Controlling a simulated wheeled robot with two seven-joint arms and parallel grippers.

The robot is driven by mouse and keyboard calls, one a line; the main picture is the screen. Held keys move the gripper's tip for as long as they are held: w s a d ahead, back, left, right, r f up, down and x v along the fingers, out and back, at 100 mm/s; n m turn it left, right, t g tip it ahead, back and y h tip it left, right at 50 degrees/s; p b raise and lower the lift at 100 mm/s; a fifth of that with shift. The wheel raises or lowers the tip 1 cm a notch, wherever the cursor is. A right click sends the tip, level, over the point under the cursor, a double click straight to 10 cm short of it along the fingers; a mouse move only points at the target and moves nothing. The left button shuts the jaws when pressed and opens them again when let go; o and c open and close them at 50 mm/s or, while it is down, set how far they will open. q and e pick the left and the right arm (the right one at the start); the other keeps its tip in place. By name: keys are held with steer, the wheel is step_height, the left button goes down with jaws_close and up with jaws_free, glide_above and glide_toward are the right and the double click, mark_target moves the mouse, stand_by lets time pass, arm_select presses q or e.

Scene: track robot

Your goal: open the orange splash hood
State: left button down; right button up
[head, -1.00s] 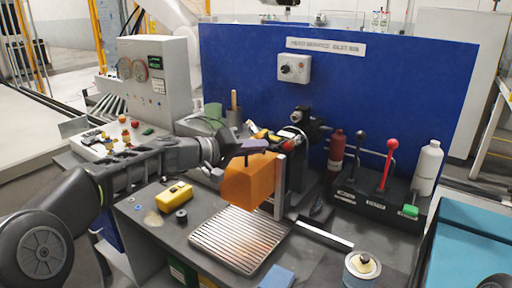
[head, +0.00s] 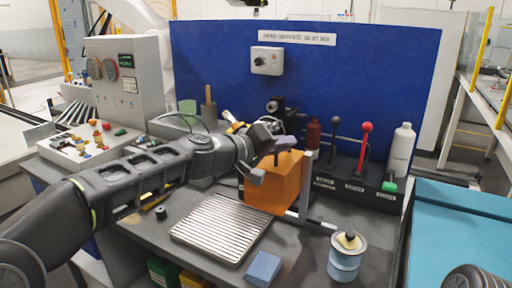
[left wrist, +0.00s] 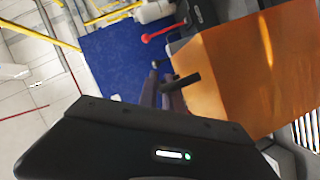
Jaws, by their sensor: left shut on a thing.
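The orange splash hood (head: 275,187) is a box-like cover beside a pale upright post (head: 306,185) on the bench, behind and right of the slatted metal tray (head: 220,230). My left gripper (head: 280,146) is at the hood's top edge, its arm coming in from the left. In the left wrist view the hood (left wrist: 245,75) fills the right side. A short dark handle (left wrist: 184,81) sticks out from it to the gripper's narrow purple-grey fingers (left wrist: 160,92), which are shut on it. The exact contact is partly hidden. My right gripper is not in view.
A tin (head: 346,266) and a blue block (head: 263,268) stand near the front edge. A lever box (head: 350,194) with black and red levers and a white bottle (head: 400,150) is at the right. A blue panel (head: 220,70) closes off the back.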

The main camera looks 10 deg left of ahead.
arm_select(q)
steer(key=shift+s+d, duration=0.25)
steer(key=shift+d, duration=0.35)
steer(key=shift+s+d, duration=0.25)
steer(key=shift+d, duration=0.35)
steer(key=c, duration=1.5)
jaws_free()
steer(key=shift+a, duration=0.1)
steer(key=b+v, duration=0.2)
steer(key=v, duration=0.4)
steer(key=shift+s+a, duration=0.2)
steer(key=shift+s+a+r, duration=0.2)
steer(key=shift+s+a, duration=0.15)
steer(key=shift+s, duration=0.1)
